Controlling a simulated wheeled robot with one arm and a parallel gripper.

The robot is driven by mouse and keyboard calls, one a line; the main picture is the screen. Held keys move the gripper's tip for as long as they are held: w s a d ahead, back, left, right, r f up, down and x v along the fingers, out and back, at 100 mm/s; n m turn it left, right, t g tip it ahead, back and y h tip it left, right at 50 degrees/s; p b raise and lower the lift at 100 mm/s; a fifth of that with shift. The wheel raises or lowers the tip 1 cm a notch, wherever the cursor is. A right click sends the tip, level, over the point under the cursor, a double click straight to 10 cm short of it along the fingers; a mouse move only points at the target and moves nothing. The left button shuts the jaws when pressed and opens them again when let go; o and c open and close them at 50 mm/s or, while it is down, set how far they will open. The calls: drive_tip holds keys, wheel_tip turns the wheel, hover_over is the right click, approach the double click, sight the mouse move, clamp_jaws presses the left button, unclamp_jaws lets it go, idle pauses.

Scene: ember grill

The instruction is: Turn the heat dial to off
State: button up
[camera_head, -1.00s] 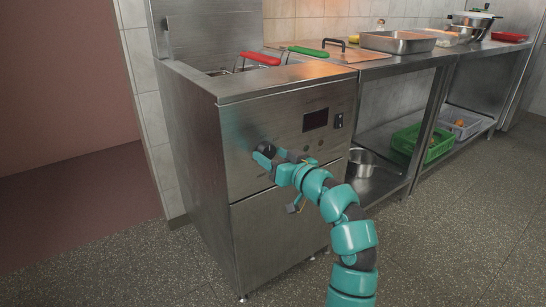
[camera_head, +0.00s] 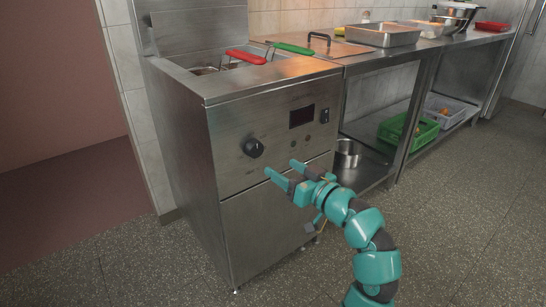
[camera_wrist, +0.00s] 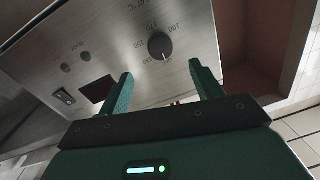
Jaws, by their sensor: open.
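The heat dial (camera_head: 253,148) is a round black knob on the left part of the steel fryer's front panel (camera_head: 232,122). In the wrist view the dial (camera_wrist: 160,46) has a pale pointer mark, with printed numbers and small lettering around it. The mark points toward the lettering on its lower side, too small to read surely. My gripper (camera_head: 281,169) is open and empty, below and right of the dial in the head view and apart from it. In the wrist view the dial lies beyond and between my two fingers (camera_wrist: 160,90).
A dark display (camera_head: 302,117), a rocker switch (camera_head: 325,115) and small round lamps sit right of the dial. Red (camera_head: 246,57) and green (camera_head: 294,48) basket handles stick out above. A steel counter (camera_head: 372,57) stands right. Floor in front is clear.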

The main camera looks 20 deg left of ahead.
drive_tip(key=p+v, duration=0.1)
drive_tip(key=v, duration=0.6)
drive_tip(key=shift+s+d, duration=0.15)
drive_tip(key=shift+d, duration=0.15)
